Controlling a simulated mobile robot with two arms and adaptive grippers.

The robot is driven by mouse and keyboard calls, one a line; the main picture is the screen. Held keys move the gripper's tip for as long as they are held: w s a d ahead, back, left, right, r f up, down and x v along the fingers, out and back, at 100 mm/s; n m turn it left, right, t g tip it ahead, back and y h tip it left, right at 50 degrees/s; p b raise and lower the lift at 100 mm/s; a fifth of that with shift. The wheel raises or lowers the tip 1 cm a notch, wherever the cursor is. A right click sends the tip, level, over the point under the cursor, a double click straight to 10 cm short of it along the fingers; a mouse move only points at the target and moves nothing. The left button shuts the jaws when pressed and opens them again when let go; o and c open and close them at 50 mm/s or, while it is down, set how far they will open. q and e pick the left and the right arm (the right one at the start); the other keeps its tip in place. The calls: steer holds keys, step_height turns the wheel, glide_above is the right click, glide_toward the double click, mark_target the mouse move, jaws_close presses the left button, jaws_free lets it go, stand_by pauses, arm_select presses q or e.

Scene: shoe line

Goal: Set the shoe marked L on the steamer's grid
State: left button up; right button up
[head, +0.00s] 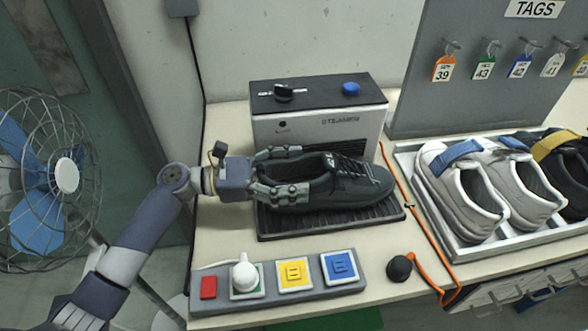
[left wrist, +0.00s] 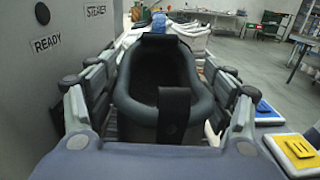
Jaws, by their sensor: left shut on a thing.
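A dark grey shoe (head: 350,185) is at the steamer's grid (head: 385,216), with its heel toward my left gripper (head: 300,172) and its toe to the right. The gripper is shut on the heel end, one finger along each side. The shoe looks upright and level; whether its sole touches the grid or is just above it, I cannot tell. No L mark is readable on it. In the left wrist view the shoe (left wrist: 158,125) lies between the fingers, its opening upward. The steamer (head: 320,118) stands behind the grid. My right gripper is not in view.
A switch panel (head: 210,268) with yellow and blue plates lies in front of the grid. A tray (head: 466,248) with white and black shoes stands at right, below hanging tags. A fan (head: 45,185) stands left.

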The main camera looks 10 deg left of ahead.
arm_select(q)
steer(key=shift+r, duration=0.1)
steer(key=o, duration=1.8)
steer(key=shift+o, duration=0.6)
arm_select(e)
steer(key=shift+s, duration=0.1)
